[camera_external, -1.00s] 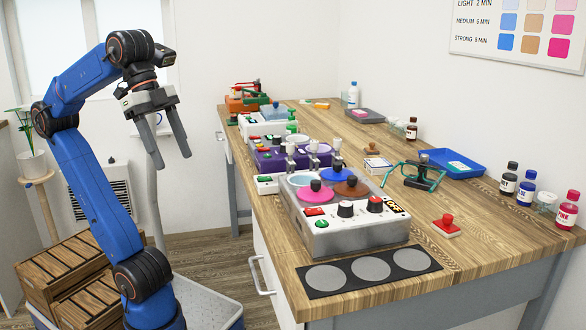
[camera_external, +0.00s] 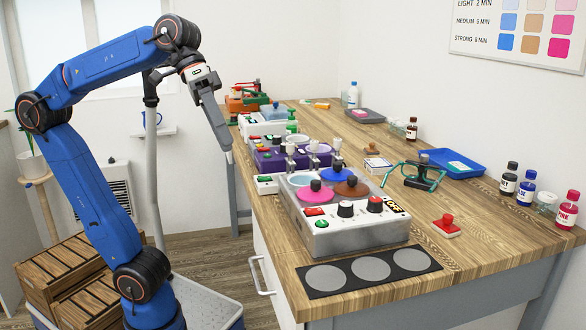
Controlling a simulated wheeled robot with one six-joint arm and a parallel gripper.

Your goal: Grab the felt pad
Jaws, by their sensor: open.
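No item is plainly marked as the felt pad. A flat black mat (camera_external: 318,291) with three grey discs lies at the front edge of the wooden table, and I cannot tell whether it is felt. A small white-topped pad or box (camera_external: 377,166) lies near the middle right, its material too small to tell. My gripper (camera_external: 228,150) is open and empty, pointing down beside the table's left edge, apart from both. Its fingers are seen nearly edge-on, one mostly hiding the other.
On the wooden table (camera_external: 470,262), a steel box with coloured lids (camera_external: 335,237) and a purple unit (camera_external: 268,160) fill the left side. A teal-framed tool (camera_external: 412,175), a blue tray (camera_external: 460,168) and a red stamp (camera_external: 447,222) stand right. Bottles (camera_external: 526,188) line the wall. The front right is clear.

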